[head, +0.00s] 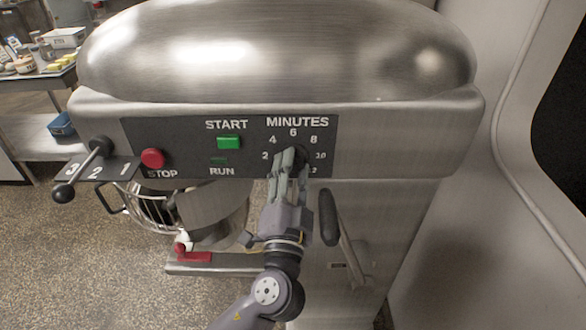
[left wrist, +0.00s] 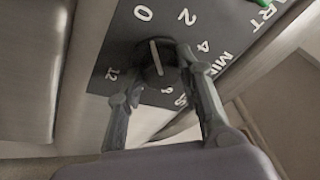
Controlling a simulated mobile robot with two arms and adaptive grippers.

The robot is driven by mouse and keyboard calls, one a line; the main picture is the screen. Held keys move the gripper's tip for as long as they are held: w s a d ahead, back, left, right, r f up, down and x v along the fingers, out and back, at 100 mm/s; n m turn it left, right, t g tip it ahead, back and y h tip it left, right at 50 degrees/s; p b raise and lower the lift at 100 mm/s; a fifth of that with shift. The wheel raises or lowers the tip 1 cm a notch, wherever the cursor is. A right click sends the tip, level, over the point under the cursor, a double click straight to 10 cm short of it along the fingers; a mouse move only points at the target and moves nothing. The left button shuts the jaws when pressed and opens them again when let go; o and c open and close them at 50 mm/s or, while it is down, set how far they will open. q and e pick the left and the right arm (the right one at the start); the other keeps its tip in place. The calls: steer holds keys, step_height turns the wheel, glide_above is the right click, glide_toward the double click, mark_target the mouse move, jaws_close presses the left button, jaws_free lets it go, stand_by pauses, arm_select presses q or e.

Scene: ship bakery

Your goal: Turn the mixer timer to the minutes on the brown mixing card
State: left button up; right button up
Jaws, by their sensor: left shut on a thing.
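The timer knob (head: 300,154) is a dark dial under the word MINUTES on the mixer's black panel. The numbers 2, 4, 6, 8, 10 and 12 show around it in the head view. My left gripper (head: 294,158) is at the dial, its fingers shut on the knob from two sides. In the left wrist view the knob (left wrist: 157,62) sits between the fingertips (left wrist: 160,66). A white line crosses its face, running toward the 0 and 2 side at one end; its exact reading is unclear. The brown mixing card is not in view. My right gripper is not in view.
Left of the dial are the green START button (head: 228,142), the RUN lamp (head: 219,161) and the red STOP button (head: 153,158). A speed lever (head: 84,168) sticks out at the panel's left. A black-handled lever (head: 328,217) stands close right of my wrist.

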arm_select(q)
steer(key=shift+a+r, duration=0.1)
steer(key=shift+r, duration=0.15)
steer(key=shift+c, duration=0.6)
steer(key=shift+w+r+m+g+p, duration=0.15)
steer(key=shift+m+g+p, duration=0.85)
steer(key=shift+m+p, duration=2.6)
steer(key=shift+s+r+m+g+p, duration=0.2)
steer(key=shift+m+g+p, duration=1.2)
steer(key=shift+m, duration=3.85)
steer(key=shift+w+r+m+g+p, duration=0.25)
steer(key=shift+m+g+p, duration=0.35)
steer(key=shift+m+p, duration=3.2)
steer(key=shift+m+b, duration=0.7)
steer(key=shift+m, duration=0.05)
steer(key=o, duration=1.2)
steer(key=shift+f, duration=0.3)
steer(key=shift+c, duration=0.2)
